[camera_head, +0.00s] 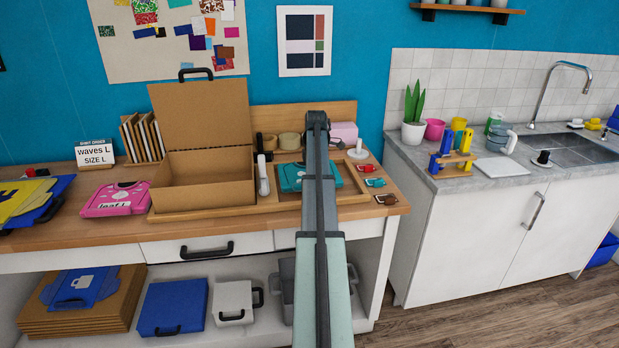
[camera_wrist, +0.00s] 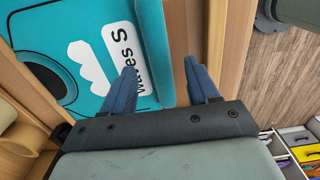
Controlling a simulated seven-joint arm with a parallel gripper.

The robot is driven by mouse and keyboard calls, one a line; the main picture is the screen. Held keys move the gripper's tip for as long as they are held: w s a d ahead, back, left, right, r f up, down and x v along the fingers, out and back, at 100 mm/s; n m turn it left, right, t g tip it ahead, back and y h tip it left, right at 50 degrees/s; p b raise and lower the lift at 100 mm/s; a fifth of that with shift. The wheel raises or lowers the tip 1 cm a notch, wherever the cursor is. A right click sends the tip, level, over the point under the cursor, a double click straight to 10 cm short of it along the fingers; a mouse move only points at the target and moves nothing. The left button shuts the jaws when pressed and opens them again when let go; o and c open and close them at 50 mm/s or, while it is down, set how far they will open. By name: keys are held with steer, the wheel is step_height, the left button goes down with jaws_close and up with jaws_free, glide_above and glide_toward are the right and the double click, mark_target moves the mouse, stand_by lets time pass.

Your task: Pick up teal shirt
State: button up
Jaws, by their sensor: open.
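The teal shirt (camera_head: 290,177) lies folded flat in a shallow wooden tray on the workbench, partly hidden behind my arm in the head view. The wrist view shows the shirt (camera_wrist: 98,25) close up, with a white wave mark, the print "waves S" and a dark round collar opening. My gripper (camera_wrist: 160,85) is open and empty. Its left finger overlaps the printed part of the shirt, and its right finger overlaps the wooden tray rim. The shirt's edge strip shows between them. I cannot tell how high the fingers are. The head view does not show the fingertips clearly.
An open cardboard box (camera_head: 205,180) stands left of the tray. A pink shirt (camera_head: 116,199) lies further left. A white bottle-like item (camera_head: 263,175) stands at the tray's left. Tape rolls (camera_head: 290,141) and a pink box (camera_head: 344,133) sit behind. Small coloured items (camera_head: 374,183) lie at right.

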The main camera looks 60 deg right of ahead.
step_height(320, 180, down, 2)
steer(key=shift+f, duration=0.2)
jaws_close()
stand_by(0.4)
